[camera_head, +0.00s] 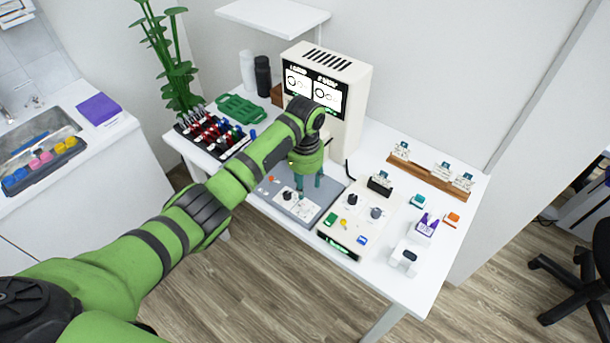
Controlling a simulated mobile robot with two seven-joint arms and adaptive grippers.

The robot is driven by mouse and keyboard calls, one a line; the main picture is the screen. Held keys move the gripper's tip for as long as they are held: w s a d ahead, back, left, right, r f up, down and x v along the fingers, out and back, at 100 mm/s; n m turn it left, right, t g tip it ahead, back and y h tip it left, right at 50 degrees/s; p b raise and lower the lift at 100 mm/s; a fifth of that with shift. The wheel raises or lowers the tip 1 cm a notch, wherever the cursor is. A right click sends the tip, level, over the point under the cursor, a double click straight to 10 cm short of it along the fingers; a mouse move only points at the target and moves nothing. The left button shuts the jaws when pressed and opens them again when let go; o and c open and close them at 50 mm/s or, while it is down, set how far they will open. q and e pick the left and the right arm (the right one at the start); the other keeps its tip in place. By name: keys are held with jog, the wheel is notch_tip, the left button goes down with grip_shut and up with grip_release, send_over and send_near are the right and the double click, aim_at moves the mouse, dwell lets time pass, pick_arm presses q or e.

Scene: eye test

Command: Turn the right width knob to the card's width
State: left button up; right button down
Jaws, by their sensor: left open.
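A white control box (340,222) on the table carries a dark knob (352,199) and a grey-blue knob (376,213) to its right. A grey panel (262,197) to its left carries a small dark knob (287,195) and a pale part with another small dial. I cannot read which knob is the right width knob. A small card (384,175) stands in a black holder (380,187) behind the white box. My left gripper (309,185) points down over the grey panel, open and empty, left of the white box's knobs. My right gripper is out of view.
A cream machine with a two-part screen (313,91) stands behind my left arm. A wooden rack (430,177) holds several cards at the back right. A purple-and-white item (426,226) and a white device (404,257) stand at the right. The front right tabletop is mostly clear.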

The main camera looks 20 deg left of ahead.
pick_arm(q)
notch_tip(320, 180, up, 2)
jog(key=shift+r, duration=0.25)
dwell(0.4)
